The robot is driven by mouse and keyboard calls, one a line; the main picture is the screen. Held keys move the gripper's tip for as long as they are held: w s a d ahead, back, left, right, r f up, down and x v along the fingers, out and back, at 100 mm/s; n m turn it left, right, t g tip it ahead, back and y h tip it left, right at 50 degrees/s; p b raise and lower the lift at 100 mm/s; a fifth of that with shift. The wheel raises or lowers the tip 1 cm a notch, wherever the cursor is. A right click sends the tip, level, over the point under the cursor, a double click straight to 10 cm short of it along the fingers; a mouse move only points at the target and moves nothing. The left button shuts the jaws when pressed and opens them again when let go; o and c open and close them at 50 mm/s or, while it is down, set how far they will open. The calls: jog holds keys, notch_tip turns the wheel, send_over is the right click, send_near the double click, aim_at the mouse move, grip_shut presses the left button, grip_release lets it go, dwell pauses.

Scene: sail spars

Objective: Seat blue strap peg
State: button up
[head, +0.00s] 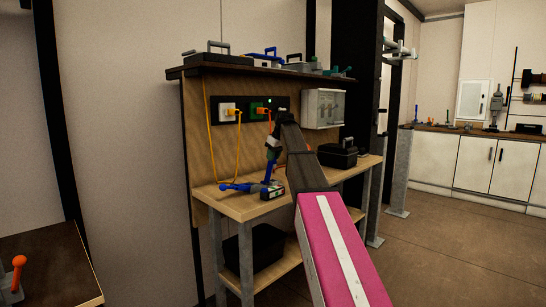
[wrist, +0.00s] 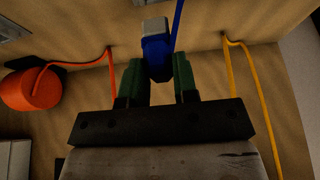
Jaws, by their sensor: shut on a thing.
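My gripper (wrist: 158,80) has green fingers shut on a blue peg (wrist: 156,55) with a grey end, in the upper middle of the wrist view. A blue strap (wrist: 179,22) runs from beside the peg to the top edge. In the head view my gripper (head: 272,147) is in front of the wooden back panel (head: 208,135), below the socket strip (head: 243,109). The peg is small there, and blue shows just under the fingers. I cannot make out a socket for it in either view.
An orange plug (head: 235,113) sits in a white socket, with a yellow strap (head: 238,150) hanging down. A green socket (head: 257,108) is beside it. A blue tool (head: 240,187) lies on the bench (head: 240,207). A grey box (head: 324,107) is on the panel at right.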

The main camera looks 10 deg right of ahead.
aim_at(275, 167)
jog(key=shift+f, duration=0.15)
jog(key=shift+f, duration=2.15)
jog(key=shift+f, duration=1.55)
jog(key=o, duration=1)
jog(key=v, duration=1)
jog(key=shift+s+r, duration=0.15)
jog(key=shift+r, duration=0.2)
